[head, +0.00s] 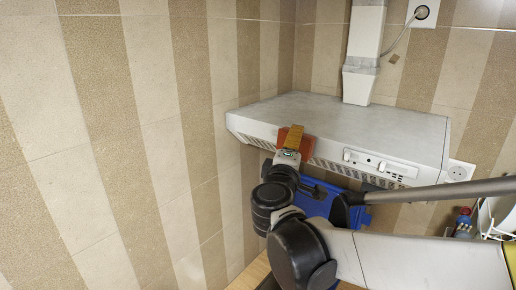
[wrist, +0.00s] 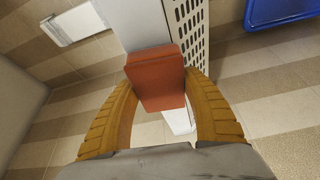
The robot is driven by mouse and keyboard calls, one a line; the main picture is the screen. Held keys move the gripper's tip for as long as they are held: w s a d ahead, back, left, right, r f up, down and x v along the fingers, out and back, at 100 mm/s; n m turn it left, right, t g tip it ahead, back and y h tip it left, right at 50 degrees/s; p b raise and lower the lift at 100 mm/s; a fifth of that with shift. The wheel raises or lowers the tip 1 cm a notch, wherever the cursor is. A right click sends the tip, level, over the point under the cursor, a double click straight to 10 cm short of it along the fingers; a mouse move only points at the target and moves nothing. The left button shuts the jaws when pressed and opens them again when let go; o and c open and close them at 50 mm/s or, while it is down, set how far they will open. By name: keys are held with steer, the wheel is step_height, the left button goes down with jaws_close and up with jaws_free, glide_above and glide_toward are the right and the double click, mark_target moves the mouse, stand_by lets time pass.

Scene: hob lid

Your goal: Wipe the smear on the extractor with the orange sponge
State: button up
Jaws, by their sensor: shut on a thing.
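The extractor (head: 330,125) is a white hood on the tiled wall, with a front strip of controls and a grille along its lower edge. My gripper (head: 293,136) is at the left part of its front edge. It is shut on the orange sponge (head: 308,144), a red-orange block. In the wrist view the sponge (wrist: 155,78) sits between the two yellow fingers of my gripper (wrist: 160,82). Beyond it show the extractor's pale panel (wrist: 137,22) and grille. I cannot tell whether the sponge touches the extractor. I cannot make out the smear in either view.
A blue panel (head: 316,204) lies below the extractor, partly behind my arm; a blue thing also shows in the wrist view (wrist: 280,10). A white duct (head: 364,45) rises from the extractor's top. A socket (head: 460,171) and small items are at right. The left wall is bare.

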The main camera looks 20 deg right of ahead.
mark_target(265, 132)
steer(key=shift+w+a+b, duration=0.5)
steer(key=shift+w+a, duration=0.5)
steer(key=shift+w, duration=0.4)
steer(key=shift+w+a+b, duration=0.5)
steer(key=shift+w+a, duration=0.55)
steer(key=shift+w, duration=0.35)
steer(key=shift+w+a+b, duration=0.5)
steer(key=shift+w+a, duration=0.5)
steer(key=shift+w, duration=0.4)
steer(key=shift+s, duration=0.1)
steer(key=shift+d, duration=0.1)
steer(key=s+a, duration=0.3)
steer(key=a, duration=0.2)
steer(key=shift+s, duration=0.3)
steer(key=shift+s+a, duration=0.45)
steer(key=shift+a, duration=0.15)
steer(key=shift+s+a, duration=0.4)
steer(key=shift+a, duration=0.2)
